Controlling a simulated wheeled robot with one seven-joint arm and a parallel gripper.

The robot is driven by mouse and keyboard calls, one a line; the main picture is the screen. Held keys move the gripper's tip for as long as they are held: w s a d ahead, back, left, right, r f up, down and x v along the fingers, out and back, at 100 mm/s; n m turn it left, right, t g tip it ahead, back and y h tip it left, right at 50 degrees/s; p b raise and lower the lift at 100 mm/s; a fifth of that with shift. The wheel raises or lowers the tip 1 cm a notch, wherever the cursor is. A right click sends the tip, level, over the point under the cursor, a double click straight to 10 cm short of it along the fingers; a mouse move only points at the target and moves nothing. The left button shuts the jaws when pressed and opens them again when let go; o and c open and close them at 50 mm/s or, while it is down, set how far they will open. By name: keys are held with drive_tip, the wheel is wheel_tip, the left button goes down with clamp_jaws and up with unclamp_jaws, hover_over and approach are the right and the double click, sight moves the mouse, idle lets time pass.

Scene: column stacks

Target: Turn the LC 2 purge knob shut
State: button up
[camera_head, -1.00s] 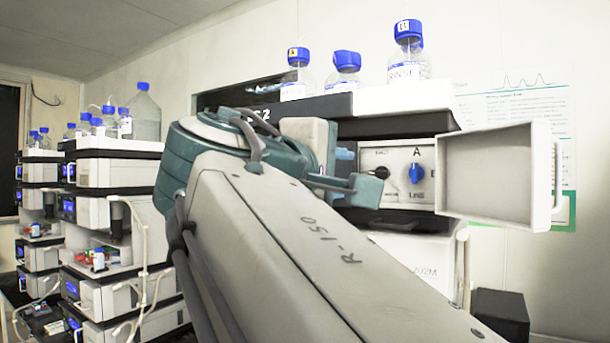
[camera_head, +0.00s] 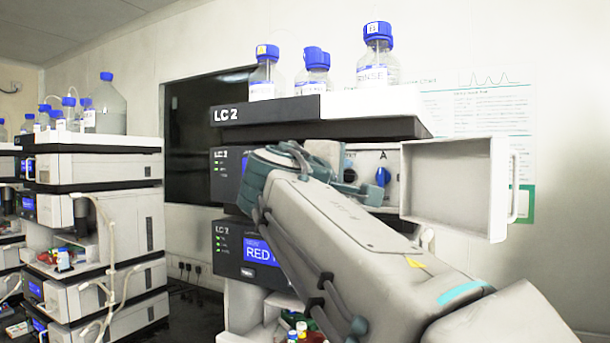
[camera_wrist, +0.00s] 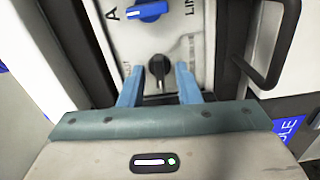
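My gripper (camera_wrist: 158,76) is open, with one blue finger on each side of the black knob. Whether the fingers touch it cannot be told; gaps seem to show. In the head view my gripper (camera_head: 358,190) is at the panel and largely covers the black knob.
A white door (camera_head: 452,190) with a handle stands open just right of the panel. Blue-capped bottles (camera_head: 378,58) stand on the stack's top tray (camera_head: 370,129). Another instrument stack (camera_head: 100,215) is at left. A poster (camera_head: 480,115) hangs on the wall.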

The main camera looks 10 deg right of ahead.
clamp_jaws()
drive_tip(key=shift+f+m+b, duration=0.15)
drive_tip(key=shift+m+b, duration=0.15)
drive_tip(key=shift+b, duration=0.25)
drive_tip(key=shift+m+b, duration=0.7)
drive_tip(key=shift+b, duration=0.05)
drive_tip(key=m+b, duration=0.4)
drive_tip(key=m, duration=0.3)
drive_tip(key=m+b, duration=0.2)
drive_tip(key=m, duration=0.1)
drive_tip(key=m+b, duration=0.2)
drive_tip(key=m, duration=0.2)
drive_tip(key=shift+s+d+r+m, duration=0.1)
drive_tip(key=shift+s+r+m, duration=0.05)
drive_tip(key=shift+r+m, duration=0.2)
drive_tip(key=shift+m, duration=0.25)
